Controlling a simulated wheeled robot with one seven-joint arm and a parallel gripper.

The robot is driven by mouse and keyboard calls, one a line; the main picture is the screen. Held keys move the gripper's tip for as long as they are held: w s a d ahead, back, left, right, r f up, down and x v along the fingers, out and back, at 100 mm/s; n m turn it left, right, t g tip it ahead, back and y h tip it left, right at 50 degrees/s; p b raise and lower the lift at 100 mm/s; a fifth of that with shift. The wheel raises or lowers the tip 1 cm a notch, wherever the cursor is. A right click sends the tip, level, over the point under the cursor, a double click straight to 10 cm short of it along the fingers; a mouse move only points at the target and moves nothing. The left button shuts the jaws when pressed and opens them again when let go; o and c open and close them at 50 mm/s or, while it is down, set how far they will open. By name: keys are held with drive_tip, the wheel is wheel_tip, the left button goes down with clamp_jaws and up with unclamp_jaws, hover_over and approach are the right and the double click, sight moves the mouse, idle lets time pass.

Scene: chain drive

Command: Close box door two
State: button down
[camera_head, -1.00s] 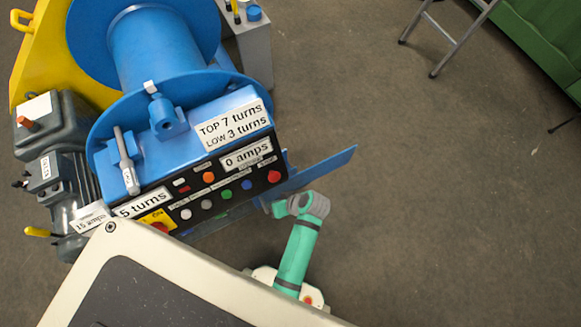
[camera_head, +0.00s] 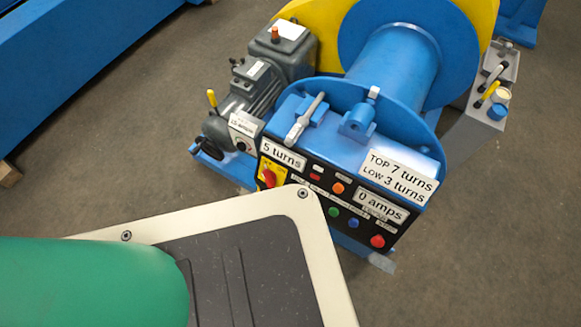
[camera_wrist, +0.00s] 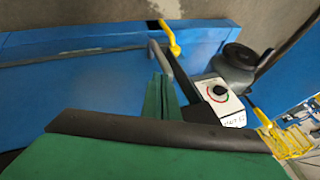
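The blue control box (camera_head: 340,158), with buttons and readout labels, stands in front of the blue drum (camera_head: 395,65) in the head view. No door panel stands out from its right side there. Its left side is mostly turned away, so I cannot tell which door is door two or its position. In the wrist view my gripper (camera_wrist: 163,90) shows as green parts behind a dark bar; its opening cannot be told. It appears near the white dial (camera_wrist: 218,91) and a yellow-handled lever (camera_wrist: 170,38).
The grey motor (camera_head: 265,75), with the dial box (camera_head: 243,125) and yellow lever (camera_head: 212,98), sits left of the control box. A grey stand (camera_head: 480,115) is at right. A long blue beam (camera_head: 90,65) lies at upper left. Floor between is clear.

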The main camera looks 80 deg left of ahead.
drive_tip(key=shift+s+a, duration=1.3)
drive_tip(key=shift+a, duration=0.25)
drive_tip(key=shift+s, duration=0.2)
drive_tip(key=w+d+r, duration=0.2)
drive_tip(key=d+r, duration=0.7)
drive_tip(key=shift+w, duration=0.2)
